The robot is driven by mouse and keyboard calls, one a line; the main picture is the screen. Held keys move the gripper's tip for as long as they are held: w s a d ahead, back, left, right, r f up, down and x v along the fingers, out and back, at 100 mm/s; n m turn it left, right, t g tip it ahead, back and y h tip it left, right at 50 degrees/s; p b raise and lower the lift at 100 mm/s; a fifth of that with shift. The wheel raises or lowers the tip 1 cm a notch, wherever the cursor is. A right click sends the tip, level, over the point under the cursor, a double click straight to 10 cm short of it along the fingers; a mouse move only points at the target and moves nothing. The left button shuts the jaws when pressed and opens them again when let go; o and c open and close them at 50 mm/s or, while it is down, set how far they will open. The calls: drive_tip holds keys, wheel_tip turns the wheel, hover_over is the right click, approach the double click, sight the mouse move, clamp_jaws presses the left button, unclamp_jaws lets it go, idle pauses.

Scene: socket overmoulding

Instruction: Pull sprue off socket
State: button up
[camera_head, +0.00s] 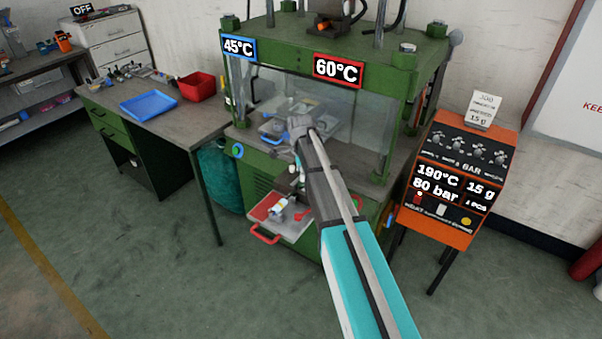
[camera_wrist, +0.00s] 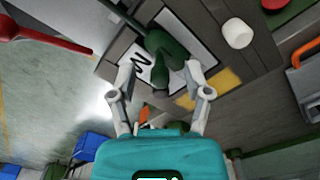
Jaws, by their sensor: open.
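In the wrist view, a dark green moulded piece (camera_wrist: 162,48) lies on a white label on a dark grey surface. It looks like the socket, with a stub pointing toward me; I cannot tell which part is the sprue. My gripper (camera_wrist: 160,75) is open, its two pale fingers spread to either side of the stub's near end. Whether they touch it is not clear. In the head view, my arm covers most of the gripper, which is over the small pull-out tray (camera_head: 290,228) at the front of the green press. I cannot make out the green piece there.
A white cylinder (camera_wrist: 238,33) stands to the right of the green piece. Red handles (camera_head: 264,236) stick out from the tray. The green press (camera_head: 270,60) rises behind, an orange control box (camera_head: 458,165) stands right, and a bench with a blue tray (camera_head: 148,105) stands left.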

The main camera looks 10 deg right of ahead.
clamp_jaws()
idle(0.3)
idle(0.6)
drive_tip(key=shift+w, duration=0.1)
drive_tip(key=shift+r, duration=0.2)
drive_tip(key=shift+r+p, duration=2.9)
drive_tip(key=shift+p, duration=0.15)
